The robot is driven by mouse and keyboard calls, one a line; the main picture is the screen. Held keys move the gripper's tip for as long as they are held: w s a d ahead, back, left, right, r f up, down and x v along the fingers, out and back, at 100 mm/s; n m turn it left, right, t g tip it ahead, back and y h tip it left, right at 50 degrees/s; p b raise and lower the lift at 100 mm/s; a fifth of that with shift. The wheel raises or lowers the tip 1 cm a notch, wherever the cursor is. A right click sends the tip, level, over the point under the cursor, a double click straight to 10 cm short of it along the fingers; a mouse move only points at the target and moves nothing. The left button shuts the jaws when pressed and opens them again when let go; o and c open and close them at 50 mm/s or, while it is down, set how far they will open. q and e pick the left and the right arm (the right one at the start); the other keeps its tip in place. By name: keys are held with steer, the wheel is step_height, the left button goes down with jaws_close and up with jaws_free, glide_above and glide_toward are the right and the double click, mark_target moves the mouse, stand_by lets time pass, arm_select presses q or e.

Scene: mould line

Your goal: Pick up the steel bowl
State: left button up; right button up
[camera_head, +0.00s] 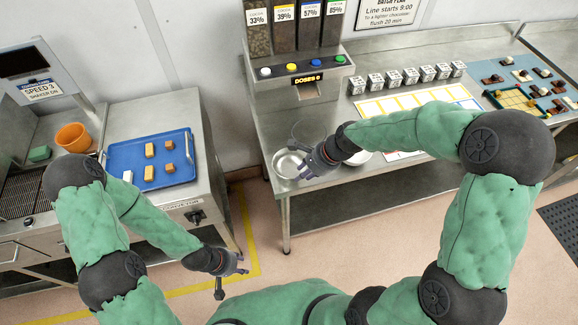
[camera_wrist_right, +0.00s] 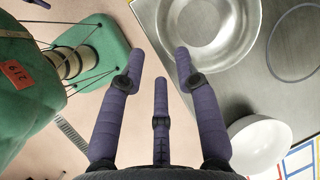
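The steel bowl (camera_head: 283,168) stands upright and empty near the left front corner of the steel bench. It also shows at the top of the right wrist view (camera_wrist_right: 212,32), partly cut off by the picture edge. My right gripper (camera_head: 312,166) is beside the bowl's right side and hides part of it in the head view. In the right wrist view my right gripper (camera_wrist_right: 160,62) has its fingers apart with nothing between them, one fingertip close to the bowl's rim. My left gripper (camera_head: 232,280) hangs open and empty over the floor, far from the bowl.
A white bowl (camera_wrist_right: 259,142) stands close by on the bench (camera_head: 330,183). A thin ring (camera_wrist_right: 296,42) lies near the steel bowl. The dispenser (camera_head: 300,68) rises behind it. A blue tray (camera_head: 126,156) with small blocks and an orange pot (camera_head: 73,137) are at left.

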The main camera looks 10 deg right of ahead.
mark_target(291, 167)
steer(key=shift+w+a+f, duration=0.25)
steer(key=shift+a+f, duration=0.15)
steer(key=shift+f, duration=0.2)
steer(key=shift+w+d+b+x, duration=0.15)
steer(key=shift+b+x, duration=0.3)
steer(key=shift+x, duration=0.85)
steer(key=shift+w+d+b+x, duration=0.15)
steer(key=shift+b+x, duration=0.3)
steer(key=shift+x, duration=0.9)
jaws_close()
